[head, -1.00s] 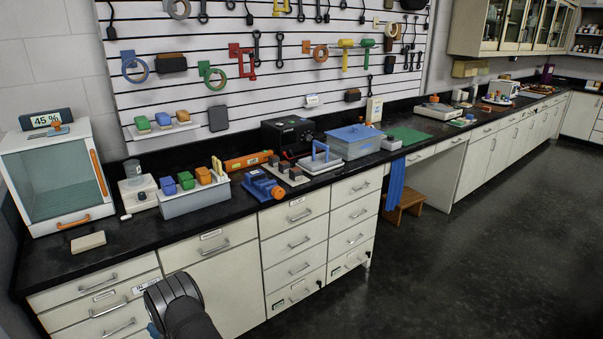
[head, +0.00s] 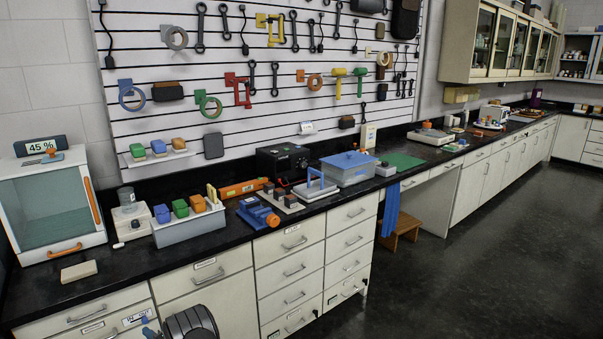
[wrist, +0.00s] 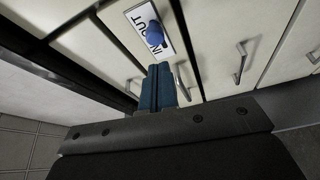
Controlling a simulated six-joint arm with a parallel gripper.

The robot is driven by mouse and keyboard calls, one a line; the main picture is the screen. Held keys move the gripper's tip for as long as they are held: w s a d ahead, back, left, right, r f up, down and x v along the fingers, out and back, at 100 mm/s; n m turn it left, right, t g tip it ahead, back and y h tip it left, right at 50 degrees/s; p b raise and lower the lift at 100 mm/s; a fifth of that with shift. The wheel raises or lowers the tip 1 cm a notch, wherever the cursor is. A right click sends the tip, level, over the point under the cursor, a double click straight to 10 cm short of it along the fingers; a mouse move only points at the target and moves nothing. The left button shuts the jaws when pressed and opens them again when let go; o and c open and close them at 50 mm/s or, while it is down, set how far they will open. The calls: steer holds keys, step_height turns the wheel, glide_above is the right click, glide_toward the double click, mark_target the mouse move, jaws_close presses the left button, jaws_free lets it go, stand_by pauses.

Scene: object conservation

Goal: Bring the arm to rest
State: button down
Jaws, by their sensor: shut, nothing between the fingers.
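My gripper (wrist: 157,88) shows in the wrist view as two blue fingers closed together, with nothing between them. It points at the pale drawer fronts below the bench top. A white IN/OUT label (wrist: 146,17) is on the front just beyond the fingertips, with a small rounded blue shape (wrist: 155,34) in front of it; I cannot tell what that shape is. In the head view my dark arm link (head: 190,323) is at the bottom edge, low in front of the cabinets. The gripper there is mostly cut off by the frame.
The black bench top (head: 120,278) holds a glass-fronted cabinet (head: 55,205), a pale block (head: 78,271), a grey bin (head: 188,225) with coloured blocks, and a blue-lidded box (head: 349,168). Drawer handles (head: 210,276) stick out near my arm. The floor (head: 480,250) at right is clear.

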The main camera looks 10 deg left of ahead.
steer(key=v, duration=0.4)
steer(key=shift+w+d, duration=0.2)
stand_by(1.1)
